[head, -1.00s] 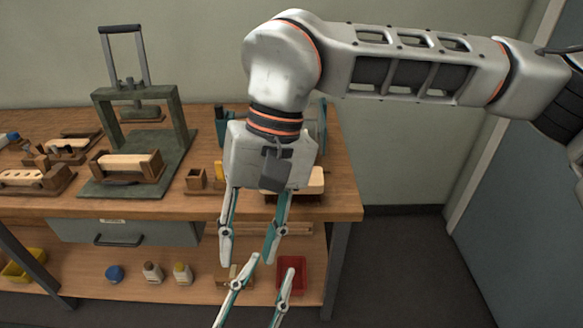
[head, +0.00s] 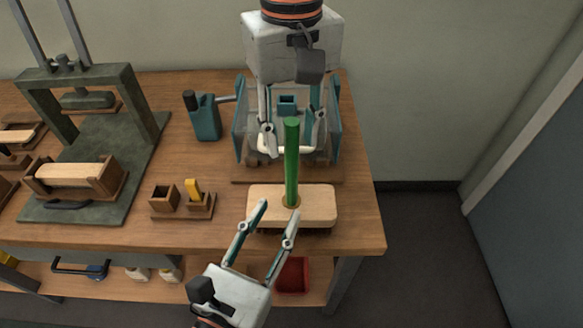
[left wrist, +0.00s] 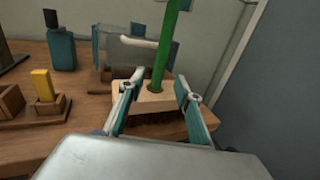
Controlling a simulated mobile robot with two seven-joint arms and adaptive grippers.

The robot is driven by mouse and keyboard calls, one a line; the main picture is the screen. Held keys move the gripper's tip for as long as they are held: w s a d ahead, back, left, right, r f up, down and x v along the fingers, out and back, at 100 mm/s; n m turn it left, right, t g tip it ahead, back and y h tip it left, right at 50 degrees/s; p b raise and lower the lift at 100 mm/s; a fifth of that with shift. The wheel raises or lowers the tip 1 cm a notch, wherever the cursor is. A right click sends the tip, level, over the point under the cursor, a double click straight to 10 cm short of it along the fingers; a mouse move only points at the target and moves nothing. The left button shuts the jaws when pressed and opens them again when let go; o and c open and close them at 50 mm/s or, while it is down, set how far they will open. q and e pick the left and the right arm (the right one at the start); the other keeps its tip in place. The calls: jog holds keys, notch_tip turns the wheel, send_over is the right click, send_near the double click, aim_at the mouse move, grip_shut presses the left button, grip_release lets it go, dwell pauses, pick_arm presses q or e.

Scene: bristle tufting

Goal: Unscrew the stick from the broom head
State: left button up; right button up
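The broom head (head: 262,208) is a pale wooden block with dark bristles under it, lying near the bench's front right edge. The green stick (head: 291,160) stands upright in its middle hole. My left gripper (head: 279,222) is open at the block's front side, with its fingertips apart. In the left wrist view, the broom head (left wrist: 150,100) and the lower part of the stick (left wrist: 163,60) show between the open fingers; the stick's top is cut off. My right gripper (head: 294,128) is open, its fingers on either side of the stick's upper part in the picture. I see no contact with the stick.
A clear-walled machine with blue-grey sides (head: 334,120) stands behind the broom head. A teal bottle (head: 205,122), small wooden holders (head: 164,200) and a dark green press (head: 135,140) stand to the left. A red bin (head: 293,276) is on the shelf below.

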aim_at(289, 190)
pick_arm(q)
jog(key=shift+x, duration=4)
grip_shut()
